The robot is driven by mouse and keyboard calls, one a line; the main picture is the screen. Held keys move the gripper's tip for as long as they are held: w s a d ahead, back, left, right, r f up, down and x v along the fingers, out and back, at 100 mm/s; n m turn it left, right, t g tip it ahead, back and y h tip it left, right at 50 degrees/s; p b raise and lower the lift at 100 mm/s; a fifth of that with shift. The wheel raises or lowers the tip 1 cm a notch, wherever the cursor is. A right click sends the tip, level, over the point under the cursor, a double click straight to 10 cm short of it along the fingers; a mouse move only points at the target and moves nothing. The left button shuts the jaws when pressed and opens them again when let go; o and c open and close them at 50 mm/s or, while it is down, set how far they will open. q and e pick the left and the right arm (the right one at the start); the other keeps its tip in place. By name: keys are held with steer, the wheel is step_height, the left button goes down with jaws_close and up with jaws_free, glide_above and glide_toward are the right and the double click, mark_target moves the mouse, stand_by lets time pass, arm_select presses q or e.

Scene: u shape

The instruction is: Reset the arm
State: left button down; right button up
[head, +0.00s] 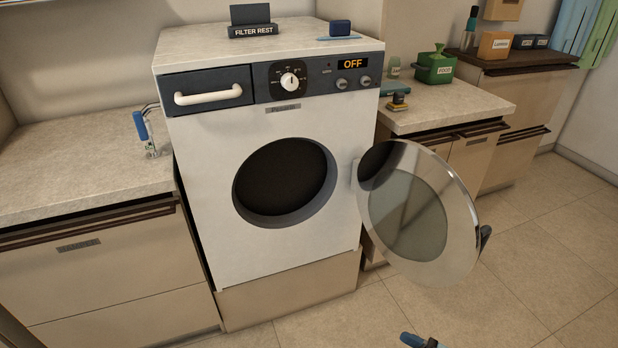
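Neither of my arms shows clearly. A small blue and dark grey part (418,341) pokes in at the bottom edge, right of the middle, over the floor. It looks like the tip of my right gripper, but it is cut off, so I cannot tell its state. My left gripper is not in view. The white washing machine (204,150) stands in the middle, its display reading OFF. Its round glass door (408,215) is swung wide open to the right. The drum opening (285,182) looks dark, and I see nothing in it.
A counter (60,165) on the left holds a blue-handled metal fitting (142,126). The right counter (455,103) holds a green box (434,69). A FILTER REST stand (252,30) and a small blue block (340,27) sit on the washer. The tiled floor (535,270) is clear at right.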

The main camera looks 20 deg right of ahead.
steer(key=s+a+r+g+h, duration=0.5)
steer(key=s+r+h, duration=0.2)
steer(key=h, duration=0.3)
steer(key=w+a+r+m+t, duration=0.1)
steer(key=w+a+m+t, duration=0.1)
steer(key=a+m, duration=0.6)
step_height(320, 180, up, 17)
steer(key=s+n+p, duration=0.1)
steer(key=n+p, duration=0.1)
steer(key=p, duration=2.1)
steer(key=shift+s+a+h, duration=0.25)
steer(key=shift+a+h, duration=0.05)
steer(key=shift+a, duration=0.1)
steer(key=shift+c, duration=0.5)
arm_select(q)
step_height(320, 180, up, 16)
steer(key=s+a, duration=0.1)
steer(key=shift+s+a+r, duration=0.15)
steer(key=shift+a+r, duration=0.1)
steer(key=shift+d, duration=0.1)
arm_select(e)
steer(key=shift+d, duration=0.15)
